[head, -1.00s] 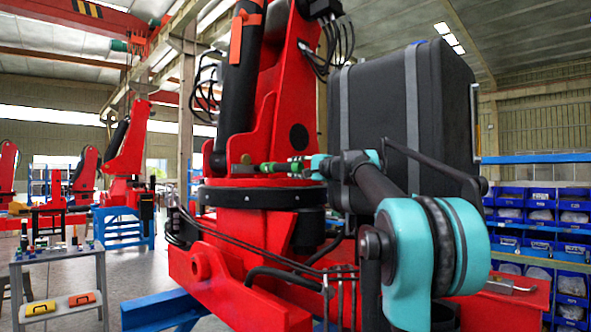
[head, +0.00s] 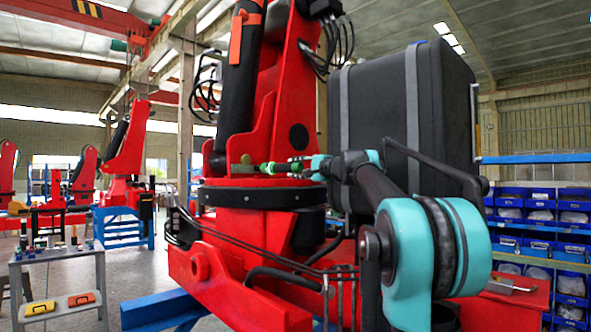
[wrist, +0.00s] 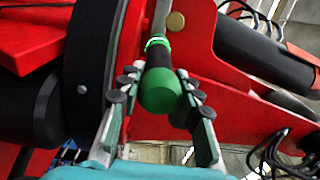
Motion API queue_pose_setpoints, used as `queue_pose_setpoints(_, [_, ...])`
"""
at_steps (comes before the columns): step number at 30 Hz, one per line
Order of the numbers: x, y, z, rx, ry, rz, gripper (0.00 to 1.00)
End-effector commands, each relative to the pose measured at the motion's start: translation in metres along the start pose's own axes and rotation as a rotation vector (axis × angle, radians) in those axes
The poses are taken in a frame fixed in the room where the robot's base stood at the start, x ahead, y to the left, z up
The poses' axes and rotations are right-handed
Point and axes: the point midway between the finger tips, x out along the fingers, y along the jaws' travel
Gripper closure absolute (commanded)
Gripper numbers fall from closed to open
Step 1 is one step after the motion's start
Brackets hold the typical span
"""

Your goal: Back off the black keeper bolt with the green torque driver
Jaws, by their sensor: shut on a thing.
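The green torque driver (wrist: 161,88) is between the fingers of my gripper (wrist: 158,95), which is shut on it. In the wrist view its green butt end faces the camera, and its black shaft with a bright green ring points away toward the red crane. In the head view the driver (head: 262,167) lies level, its tip pointing left at the red crane stand just above the black ring. My gripper (head: 302,166) holds it from the right. The black keeper bolt cannot be made out; the driver's tip end is small in the head view and hidden in the wrist view.
The red crane column (head: 270,120) and black slewing ring (head: 262,196) stand close around the driver. A large black case (head: 440,110) is behind my arm. A tool cart (head: 55,262) stands at the lower left, and blue bins (head: 525,215) at the right.

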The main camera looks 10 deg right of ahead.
Motion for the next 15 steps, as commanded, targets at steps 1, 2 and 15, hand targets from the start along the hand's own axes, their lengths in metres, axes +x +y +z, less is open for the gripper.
queue_pose_setpoints(1, [-0.002,-0.001,0.0,0.001,0.0,-0.001,1.0])
queue_pose_setpoints(2, [-0.004,-0.001,0.0,0.001,0.0,-0.001,1.0])
queue_pose_setpoints(15, [-0.029,-0.002,-0.001,0.001,0.003,-0.001,1.0])
